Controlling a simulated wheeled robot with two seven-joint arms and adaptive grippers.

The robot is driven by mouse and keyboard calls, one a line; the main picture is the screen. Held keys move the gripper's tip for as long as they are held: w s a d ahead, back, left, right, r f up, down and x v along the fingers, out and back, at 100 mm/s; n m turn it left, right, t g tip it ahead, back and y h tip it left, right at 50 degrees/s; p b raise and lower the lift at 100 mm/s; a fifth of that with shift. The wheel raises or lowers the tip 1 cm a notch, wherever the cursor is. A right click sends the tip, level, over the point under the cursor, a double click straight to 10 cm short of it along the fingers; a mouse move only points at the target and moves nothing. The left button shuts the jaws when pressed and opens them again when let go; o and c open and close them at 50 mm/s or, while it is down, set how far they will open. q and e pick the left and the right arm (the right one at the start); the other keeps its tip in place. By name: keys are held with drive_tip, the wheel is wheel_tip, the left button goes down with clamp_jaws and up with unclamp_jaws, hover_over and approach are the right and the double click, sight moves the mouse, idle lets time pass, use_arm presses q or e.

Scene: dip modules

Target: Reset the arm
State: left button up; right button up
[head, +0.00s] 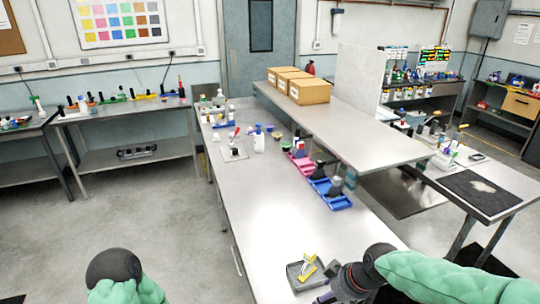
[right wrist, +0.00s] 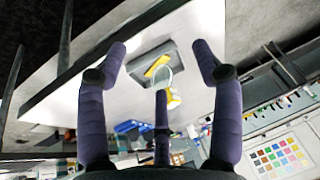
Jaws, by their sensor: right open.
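My right arm enters the head view from the right in a green sleeve, and its dark gripper (head: 328,296) is partly cut off at the bottom edge. In the right wrist view the right gripper (right wrist: 160,58) is open, its purple fingers spread with nothing held between them. A grey tray (right wrist: 140,62) with a yellow and white item (right wrist: 157,66) in it lies beyond the fingers, apart from them. The same tray (head: 292,279) sits at the near end of the bench beside the gripper. Of my left arm only a dark joint and green sleeve show; its gripper is out of frame.
The long metal bench (head: 262,205) is mostly clear in its middle. Blue bins (head: 330,194) and pink bins (head: 300,164) line its right side. A white bottle (head: 259,142) stands farther back. A raised shelf (head: 350,135) carries cardboard boxes (head: 308,91).

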drive_tip(key=s+a+f+m+g, duration=0.1)
drive_tip(key=s+f, duration=0.3)
drive_tip(key=f, duration=0.7)
drive_tip(key=s+a+f+m, duration=0.2)
drive_tip(key=s+f, duration=0.3)
drive_tip(key=f, duration=0.6)
drive_tip(key=s+a+f+m+g, duration=0.1)
drive_tip(key=s+f+m, duration=0.3)
drive_tip(key=f, duration=0.8)
drive_tip(key=shift+s+a+g+y+b, duration=0.3)
drive_tip(key=shift+a+y+b, duration=0.1)
drive_tip(key=shift+a, duration=0.4)
